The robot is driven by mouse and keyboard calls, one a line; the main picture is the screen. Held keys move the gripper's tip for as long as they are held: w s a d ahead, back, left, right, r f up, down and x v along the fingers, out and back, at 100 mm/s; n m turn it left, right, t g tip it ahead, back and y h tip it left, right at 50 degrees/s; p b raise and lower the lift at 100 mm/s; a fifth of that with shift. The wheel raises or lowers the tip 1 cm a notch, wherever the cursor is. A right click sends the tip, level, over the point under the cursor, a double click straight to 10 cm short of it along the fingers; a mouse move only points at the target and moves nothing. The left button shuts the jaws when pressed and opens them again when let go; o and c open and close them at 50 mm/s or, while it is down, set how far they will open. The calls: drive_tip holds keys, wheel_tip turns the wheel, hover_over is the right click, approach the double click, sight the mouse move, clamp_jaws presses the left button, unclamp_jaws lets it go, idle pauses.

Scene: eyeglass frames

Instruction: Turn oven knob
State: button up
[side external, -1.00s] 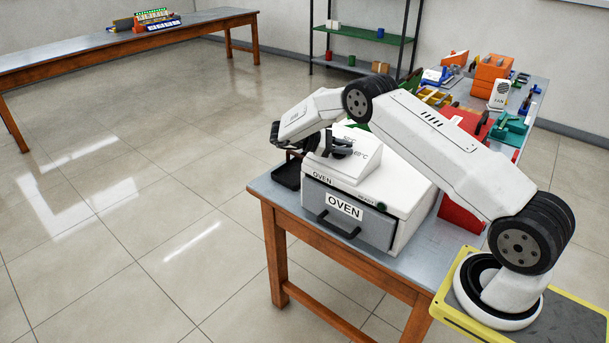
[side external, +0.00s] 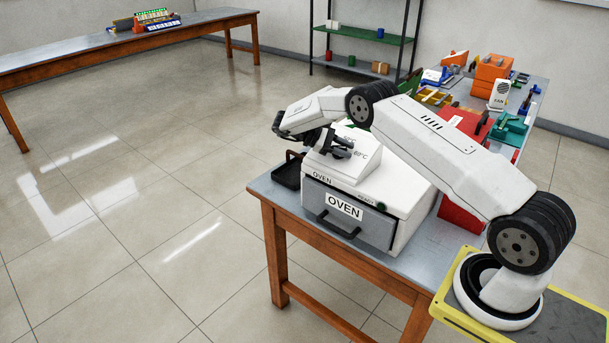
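The white oven (side external: 405,222) stands on the near table, with a grey front door (side external: 330,214) lettered OVEN and a black door handle. The door is shut. Its raised, sloping control panel (side external: 335,170) carries temperature markings; "60°C" shows at the right. A dark knob (side external: 342,153) is on the panel, partly hidden by my gripper. My gripper (side external: 328,148) is at the panel, its black fingers right at the knob. The view is too small to tell whether the fingers touch the knob or how far apart they are.
A black tray (side external: 287,173) sits left of the oven at the table edge. A red box (side external: 460,215) stands close on the right. Behind are a red case (side external: 466,124), orange boxes (side external: 491,76) and a fan box (side external: 499,95). Floor at left is clear.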

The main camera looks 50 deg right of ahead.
drive_tip(key=shift+o, duration=0.9)
drive_tip(key=shift+n+h, duration=0.4)
